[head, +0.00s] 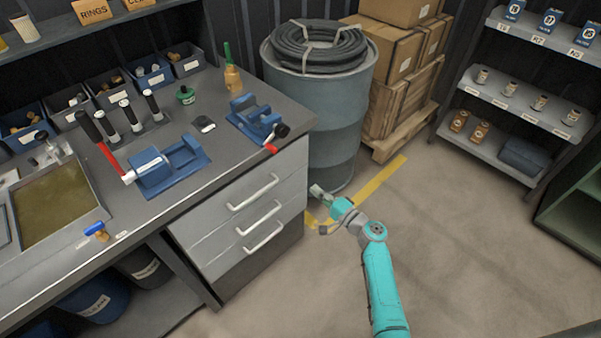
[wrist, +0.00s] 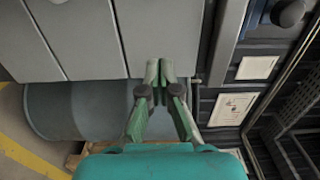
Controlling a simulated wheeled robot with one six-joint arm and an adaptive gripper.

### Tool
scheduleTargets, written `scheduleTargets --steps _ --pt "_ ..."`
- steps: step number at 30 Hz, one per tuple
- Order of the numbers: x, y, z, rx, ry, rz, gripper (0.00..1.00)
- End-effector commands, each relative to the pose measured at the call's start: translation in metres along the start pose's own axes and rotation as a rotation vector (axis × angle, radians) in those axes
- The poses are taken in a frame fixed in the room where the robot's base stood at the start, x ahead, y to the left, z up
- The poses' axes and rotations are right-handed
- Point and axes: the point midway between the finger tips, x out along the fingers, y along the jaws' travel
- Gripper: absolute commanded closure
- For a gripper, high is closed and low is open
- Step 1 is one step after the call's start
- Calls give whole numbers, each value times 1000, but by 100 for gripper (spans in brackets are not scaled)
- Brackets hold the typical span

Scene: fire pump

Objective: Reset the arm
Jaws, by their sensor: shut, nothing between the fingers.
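My gripper (head: 317,190) shows in the head view at the end of my teal arm, low beside the right end of the workbench drawers (head: 255,215) and in front of the blue-grey drum (head: 320,120). In the wrist view my gripper (wrist: 160,72) has its fingertips together, with nothing between them. The drawer fronts (wrist: 80,40) fill the upper left of the wrist view, and the drum (wrist: 80,110) lies below them in the picture. I cannot tell the exact gap between the fingertips and the drawer unit.
A coiled hose (head: 318,45) lies on the drum. Boxes (head: 395,50) stand on a pallet behind. A shelf rack (head: 510,100) is at right. The floor (head: 470,240) at right is clear.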

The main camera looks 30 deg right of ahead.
Motion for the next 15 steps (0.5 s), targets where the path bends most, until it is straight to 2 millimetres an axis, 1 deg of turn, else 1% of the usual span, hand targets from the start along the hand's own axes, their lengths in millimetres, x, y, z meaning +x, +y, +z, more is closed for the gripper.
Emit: scheduleTargets --steps 6,8,11,14,15 --pt "-2 1 1 0 -1 1 100" --pt "-4 4 3 -2 0 8 100" --pt "-13 16 17 -20 5 43 100" --pt "-31 40 43 -60 15 111 100" --pt "-41 50 55 -83 21 143 100"
